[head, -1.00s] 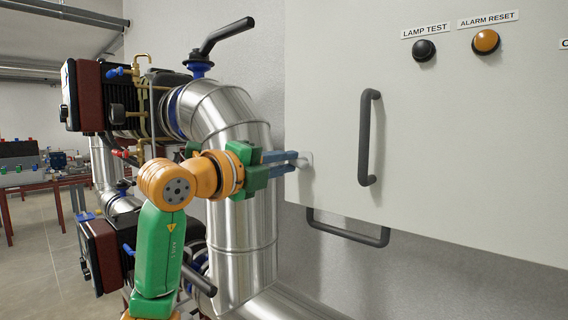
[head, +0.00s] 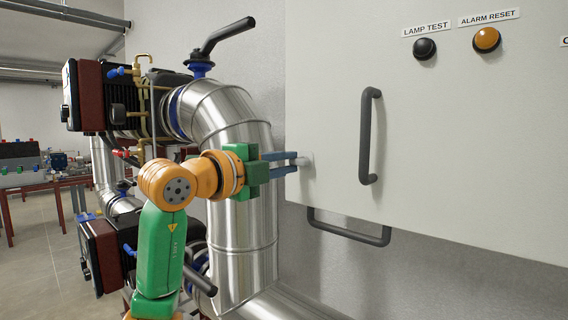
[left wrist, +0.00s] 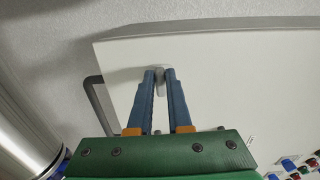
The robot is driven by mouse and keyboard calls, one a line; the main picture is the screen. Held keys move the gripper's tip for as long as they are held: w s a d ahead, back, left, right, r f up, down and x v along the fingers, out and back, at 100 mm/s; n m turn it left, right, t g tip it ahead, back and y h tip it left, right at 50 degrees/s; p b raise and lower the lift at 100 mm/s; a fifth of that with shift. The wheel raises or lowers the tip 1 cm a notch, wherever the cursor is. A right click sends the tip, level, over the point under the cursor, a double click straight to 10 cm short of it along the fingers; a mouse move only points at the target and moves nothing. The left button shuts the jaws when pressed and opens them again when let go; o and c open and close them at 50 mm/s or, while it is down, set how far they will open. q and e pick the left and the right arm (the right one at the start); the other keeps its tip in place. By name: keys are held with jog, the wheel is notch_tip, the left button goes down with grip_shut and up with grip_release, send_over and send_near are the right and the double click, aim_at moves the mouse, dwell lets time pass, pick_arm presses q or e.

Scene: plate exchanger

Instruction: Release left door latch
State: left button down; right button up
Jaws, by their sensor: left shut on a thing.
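The left door latch (head: 306,159) is a small pale grey knob on the left edge of the light grey cabinet door (head: 330,100). My left gripper (head: 293,162) reaches it from the left, its two blue fingers shut on the latch. In the left wrist view the latch (left wrist: 160,82) shows as a grey tab between the fingertips of my left gripper (left wrist: 160,76). The fingers hide part of the latch, and I cannot tell exactly how far it is turned. The door looks closed. My right gripper is not in view.
A dark vertical handle (head: 368,136) stands out from the door right of the latch. Another dark handle (head: 348,229) juts below the cabinet. A thick metal pipe (head: 238,210) runs close behind my left arm. LAMP TEST (head: 425,48) and ALARM RESET (head: 487,39) buttons sit higher up.

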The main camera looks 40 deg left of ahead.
pick_arm(q)
jog(key=c, duration=0.9)
grip_release()
jog(key=shift+r, duration=0.1)
jog(key=shift+o, duration=0.3)
jog(key=shift+w, duration=0.15)
jog(key=shift+s, duration=0.25)
jog(key=s+b, duration=0.2)
jog(key=s, duration=0.4)
jog(key=shift+s+a+b, duration=0.25)
jog(key=shift+s+b, duration=0.05)
jog(key=shift+s, duration=0.05)
